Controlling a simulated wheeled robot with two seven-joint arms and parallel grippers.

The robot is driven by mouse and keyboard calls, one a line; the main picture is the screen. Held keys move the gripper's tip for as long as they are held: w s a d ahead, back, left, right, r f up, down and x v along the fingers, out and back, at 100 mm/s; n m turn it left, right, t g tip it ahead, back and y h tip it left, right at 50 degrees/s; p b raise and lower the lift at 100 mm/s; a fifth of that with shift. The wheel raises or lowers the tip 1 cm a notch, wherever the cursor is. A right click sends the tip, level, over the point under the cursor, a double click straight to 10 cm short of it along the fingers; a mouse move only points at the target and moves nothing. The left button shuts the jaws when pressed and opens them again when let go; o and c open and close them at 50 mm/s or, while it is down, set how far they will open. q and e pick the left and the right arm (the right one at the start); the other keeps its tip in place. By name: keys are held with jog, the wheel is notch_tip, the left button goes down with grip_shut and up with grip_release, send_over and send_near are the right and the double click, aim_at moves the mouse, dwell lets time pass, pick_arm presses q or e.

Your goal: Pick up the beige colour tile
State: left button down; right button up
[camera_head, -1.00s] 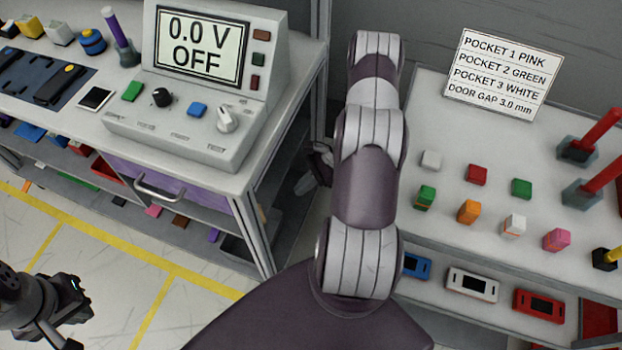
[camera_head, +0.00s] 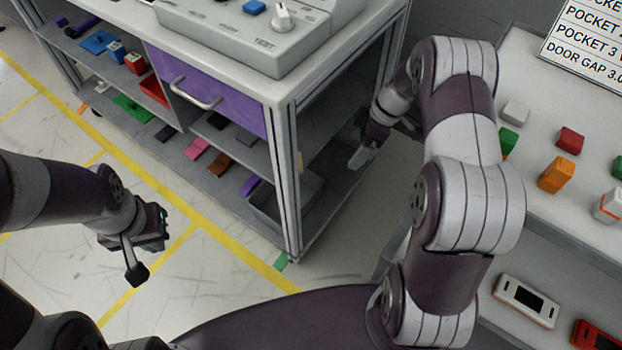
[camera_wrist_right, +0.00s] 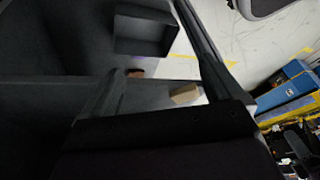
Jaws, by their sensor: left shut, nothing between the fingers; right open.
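A small beige piece (camera_head: 300,162), which looks like the beige tile, shows just right of the cabinet's front corner post in the head view, mostly hidden by the post. A beige block (camera_wrist_right: 185,94) lies on a grey surface near a dark post in the right wrist view; it seems to be the same tile. My right gripper (camera_head: 362,153) is open and sits at the cabinet's open right side, to the right of the beige piece and apart from it. My left gripper (camera_head: 140,262) is shut and empty, above the floor at left.
The corner post (camera_head: 288,185) stands beside the beige piece. A right-hand table (camera_head: 520,150) bears coloured blocks.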

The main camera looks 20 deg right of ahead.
jog(key=n, duration=0.2)
jog(key=n+b, duration=0.1)
jog(key=b, duration=0.1)
send_near(301, 161)
jog(key=d+x, duration=0.1)
jog(key=x, duration=0.4)
jog(key=shift+a+f+b, duration=0.3)
jog(key=shift+a+f, duration=0.75)
jog(key=shift+f, duration=0.1)
jog(key=shift+w+a+f, duration=0.1)
jog(key=shift+w+f, duration=0.05)
jog(key=shift+f, duration=0.15)
jog(key=c, duration=1.1)
